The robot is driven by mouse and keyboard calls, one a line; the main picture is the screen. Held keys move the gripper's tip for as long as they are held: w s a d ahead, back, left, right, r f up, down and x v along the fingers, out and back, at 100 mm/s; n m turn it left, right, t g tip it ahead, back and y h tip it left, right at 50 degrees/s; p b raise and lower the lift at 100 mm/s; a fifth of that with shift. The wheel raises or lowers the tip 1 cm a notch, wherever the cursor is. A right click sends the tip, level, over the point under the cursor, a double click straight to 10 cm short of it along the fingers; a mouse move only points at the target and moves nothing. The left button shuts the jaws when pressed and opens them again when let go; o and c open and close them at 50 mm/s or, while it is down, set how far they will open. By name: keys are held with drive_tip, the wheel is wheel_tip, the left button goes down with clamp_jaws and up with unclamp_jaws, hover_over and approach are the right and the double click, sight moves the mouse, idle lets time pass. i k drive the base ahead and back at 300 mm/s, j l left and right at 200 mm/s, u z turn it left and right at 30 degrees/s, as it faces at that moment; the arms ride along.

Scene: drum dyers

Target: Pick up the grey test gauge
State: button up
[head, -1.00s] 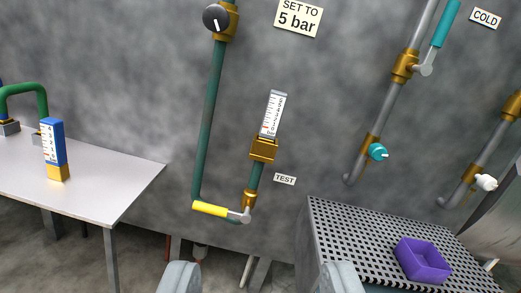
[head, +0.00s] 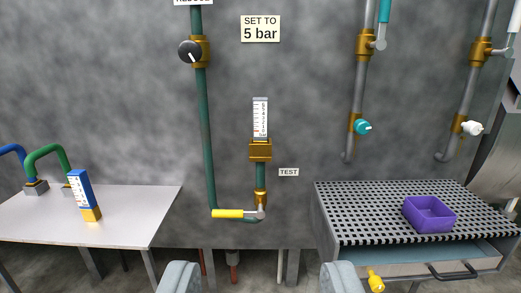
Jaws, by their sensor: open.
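The grey test gauge (head: 260,118) stands upright on a brass fitting (head: 260,151) at the top of the short green test pipe on the wall. Its white scale faces me. My gripper (head: 260,282) is open and empty at the bottom edge of the head view, one finger on each side. It is below the gauge in the picture and apart from it. A yellow-handled valve (head: 229,213) sits at the foot of the test pipe, beside the TEST label (head: 289,172).
A blue gauge (head: 79,190) with a brass base stands on the left table (head: 130,208). A perforated bench (head: 350,205) with a purple tray (head: 429,229) is on the right. The wall between the benches is open.

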sight(259, 104)
drive_tip(key=i, duration=0.95)
